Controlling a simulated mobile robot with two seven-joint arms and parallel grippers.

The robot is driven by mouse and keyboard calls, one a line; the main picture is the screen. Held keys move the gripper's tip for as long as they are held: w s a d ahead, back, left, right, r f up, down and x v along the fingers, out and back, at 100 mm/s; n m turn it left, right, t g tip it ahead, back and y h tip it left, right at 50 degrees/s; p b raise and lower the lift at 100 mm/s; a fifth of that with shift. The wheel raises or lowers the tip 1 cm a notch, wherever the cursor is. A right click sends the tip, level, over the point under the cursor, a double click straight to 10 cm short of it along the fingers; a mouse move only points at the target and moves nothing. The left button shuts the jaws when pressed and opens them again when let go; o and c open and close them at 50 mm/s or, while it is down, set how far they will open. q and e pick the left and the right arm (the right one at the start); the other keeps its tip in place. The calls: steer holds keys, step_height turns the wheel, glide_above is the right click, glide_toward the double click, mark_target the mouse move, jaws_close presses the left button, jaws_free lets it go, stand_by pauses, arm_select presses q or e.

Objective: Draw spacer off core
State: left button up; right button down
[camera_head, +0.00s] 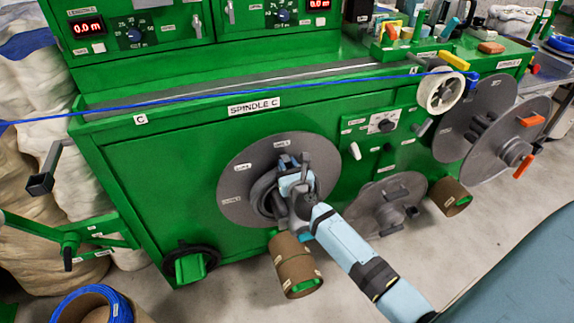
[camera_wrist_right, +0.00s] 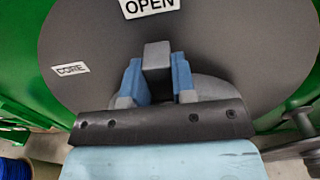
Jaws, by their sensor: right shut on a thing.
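A large grey disc (camera_head: 240,192) with labels is mounted on the front of the green machine under the SPINDLE C sign. At its middle is a dark grey ringed hub (camera_head: 264,196), partly covered by my right gripper (camera_head: 288,183). In the right wrist view, the blue fingers of my right gripper (camera_wrist_right: 157,78) are shut on a grey block (camera_wrist_right: 157,56) in front of the disc (camera_wrist_right: 225,55). The block may be part of the spacer; I cannot tell the spacer and core apart, as the gripper hides the hub's lower part. My left gripper is not in view.
A blue cable (camera_head: 230,93) runs across the machine's front to a white pulley (camera_head: 440,92). Another grey reel (camera_head: 385,205) leans to the right. A black handwheel (camera_head: 190,252) is at lower left.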

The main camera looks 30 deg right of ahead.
steer(key=shift+s+a, duration=0.15)
steer(key=shift+s, duration=0.35)
stand_by(0.6)
